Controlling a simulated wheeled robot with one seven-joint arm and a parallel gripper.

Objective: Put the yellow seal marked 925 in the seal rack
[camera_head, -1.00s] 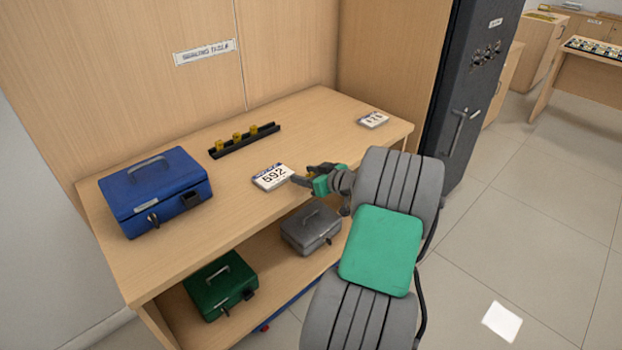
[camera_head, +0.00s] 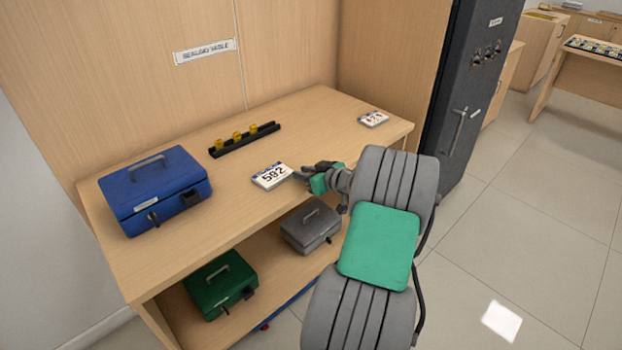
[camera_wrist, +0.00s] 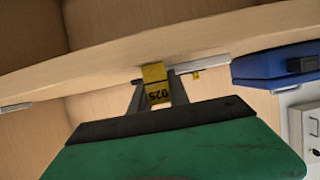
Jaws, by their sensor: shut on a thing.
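The yellow seal marked 925 (camera_wrist: 157,84) is between the fingers of my gripper (camera_wrist: 158,95) in the wrist view, its number upside down. My gripper (camera_head: 303,175) is shut on it. In the head view the gripper is at the table's front edge, just right of the number block; the seal cannot be made out there. The seal rack (camera_head: 245,141), a long black bar, lies towards the back of the sealing table (camera_head: 225,185), beyond and left of my gripper. Several yellow pieces stand along it.
A white number block (camera_head: 271,176) lies beside my gripper, another (camera_head: 373,119) at the table's right end. A blue cash box (camera_head: 154,190) stands at the left. Green (camera_head: 220,285) and grey (camera_head: 311,228) boxes sit on the lower shelf.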

